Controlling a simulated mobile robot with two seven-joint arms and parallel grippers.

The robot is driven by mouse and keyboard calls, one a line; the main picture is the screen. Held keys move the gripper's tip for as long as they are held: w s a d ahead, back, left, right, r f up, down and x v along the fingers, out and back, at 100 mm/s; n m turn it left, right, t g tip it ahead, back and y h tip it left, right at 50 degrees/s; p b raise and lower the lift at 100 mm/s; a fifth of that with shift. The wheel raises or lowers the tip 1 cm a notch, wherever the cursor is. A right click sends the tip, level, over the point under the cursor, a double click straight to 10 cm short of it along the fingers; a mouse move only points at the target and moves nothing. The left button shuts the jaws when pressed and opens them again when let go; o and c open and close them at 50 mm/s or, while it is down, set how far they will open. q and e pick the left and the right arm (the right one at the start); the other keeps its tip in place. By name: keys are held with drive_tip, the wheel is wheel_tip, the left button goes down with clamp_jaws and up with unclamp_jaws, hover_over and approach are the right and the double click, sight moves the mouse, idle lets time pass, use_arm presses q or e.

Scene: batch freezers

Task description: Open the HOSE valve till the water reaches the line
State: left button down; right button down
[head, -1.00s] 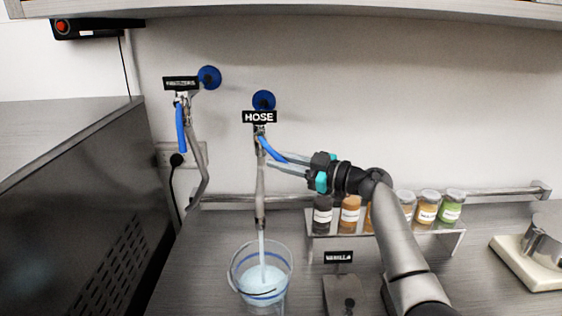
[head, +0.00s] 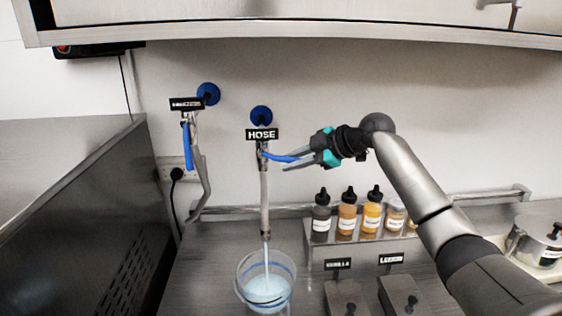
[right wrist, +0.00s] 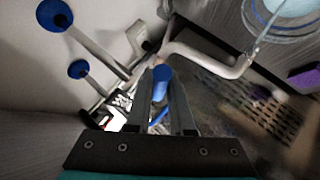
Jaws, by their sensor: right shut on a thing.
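The HOSE valve's blue lever (head: 279,157) points right, nearly level, below the black HOSE sign (head: 262,134). My right gripper (head: 287,161) is shut on the lever's outer part; in the right wrist view the blue lever (right wrist: 161,82) shows between the two fingers (right wrist: 163,100). A grey hose (head: 264,200) hangs from the valve, and a thin stream of water (head: 267,257) runs from its end into the clear bucket (head: 241,285). Pale blue water (head: 266,288) stands in the bucket. Blue bands show on the bucket, but I cannot tell the exact level against the line. My left gripper is out of view.
A second valve with a blue lever (head: 188,147) and a FREEZERS sign (head: 187,104) is to the left. A rack with several bottles (head: 346,218) stands right of the bucket. A dark machine (head: 85,215) fills the left, and a cabinet (head: 300,25) hangs above.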

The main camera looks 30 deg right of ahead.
drive_tip(key=shift+r+p, duration=0.35)
drive_tip(key=shift+r, duration=0.1)
drive_tip(key=shift+r+n+g+h+p, duration=0.15)
drive_tip(key=shift+n+g+h+p, duration=0.15)
drive_tip(key=shift+h+p, duration=0.3)
drive_tip(key=shift+p, duration=0.45)
drive_tip(key=c, duration=0.8)
unclamp_jaws()
